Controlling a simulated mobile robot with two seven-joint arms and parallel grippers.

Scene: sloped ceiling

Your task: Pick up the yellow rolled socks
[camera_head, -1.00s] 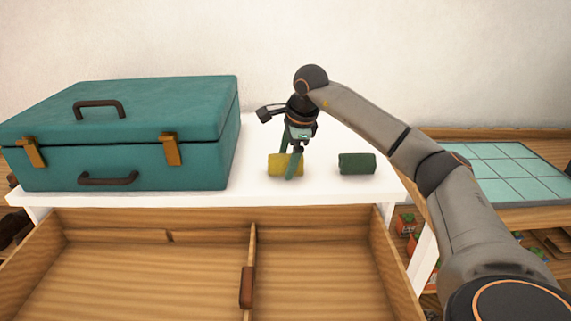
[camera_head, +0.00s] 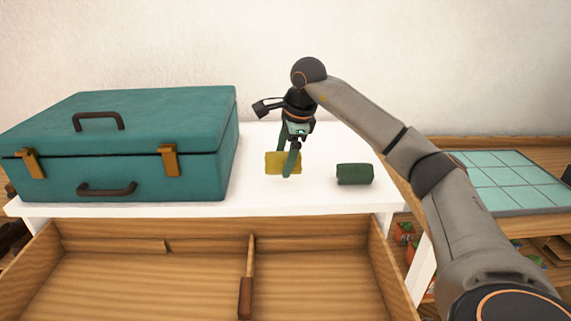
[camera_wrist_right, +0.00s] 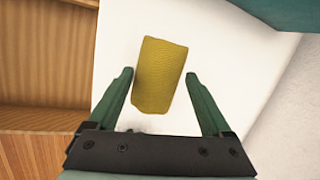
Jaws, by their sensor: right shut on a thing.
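The yellow rolled socks (camera_head: 272,162) are in my right gripper (camera_head: 288,170), slightly above the white top of the dresser (camera_head: 325,195). In the right wrist view the yellow roll (camera_wrist_right: 160,75) lies between the two green fingers, with white surface behind it. The right gripper is shut on the roll and points downward. One finger covers part of the roll in the head view. My left gripper does not show.
A dark green roll (camera_head: 354,174) lies on the white top, right of the yellow one. A teal suitcase (camera_head: 140,140) stands to the left. An open wooden drawer (camera_head: 180,285) with a divider is in front. A tiled teal panel (camera_head: 510,180) is at the right.

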